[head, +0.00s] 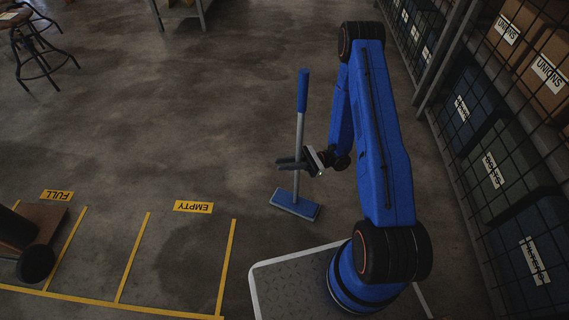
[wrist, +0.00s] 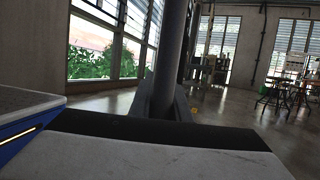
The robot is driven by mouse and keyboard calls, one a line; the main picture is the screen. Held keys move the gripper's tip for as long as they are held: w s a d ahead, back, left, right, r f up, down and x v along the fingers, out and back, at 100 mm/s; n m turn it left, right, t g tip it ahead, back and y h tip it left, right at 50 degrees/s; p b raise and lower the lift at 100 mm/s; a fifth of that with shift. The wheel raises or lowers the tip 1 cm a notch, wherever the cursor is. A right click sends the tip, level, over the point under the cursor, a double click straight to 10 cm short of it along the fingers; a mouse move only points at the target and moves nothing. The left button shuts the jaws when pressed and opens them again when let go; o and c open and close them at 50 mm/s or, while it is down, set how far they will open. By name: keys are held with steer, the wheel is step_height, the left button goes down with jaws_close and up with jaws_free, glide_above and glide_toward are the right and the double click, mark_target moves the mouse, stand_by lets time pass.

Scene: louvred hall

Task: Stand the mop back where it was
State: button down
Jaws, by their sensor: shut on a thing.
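The mop has a blue grip, a grey pole (head: 299,135) and a flat blue head (head: 295,205) with a pale edge. In the head view it stands nearly upright, its head at or close to the concrete floor; I cannot tell if it touches. My gripper (head: 283,163) is shut on the pole, about midway between the blue grip and the mop head. In the wrist view the dark pole (wrist: 173,55) rises between the fingers (wrist: 171,103). The mop head is not visible there.
A mesh-fronted shelf with labelled bins (head: 505,160) runs along the right. Yellow floor lines mark bays signed EMPTY (head: 193,206) and FULL (head: 57,196); a dark wheeled thing (head: 36,255) is at the far left. A stool (head: 40,50) stands at upper left. The floor around the mop is clear.

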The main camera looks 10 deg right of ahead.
steer(key=shift+f, duration=0.45)
steer(key=c, duration=1.6)
jaws_free()
steer(key=shift+d+f, duration=0.1)
steer(key=v, duration=1.7)
steer(key=shift+d+f, duration=0.1)
steer(key=shift+f, duration=0.05)
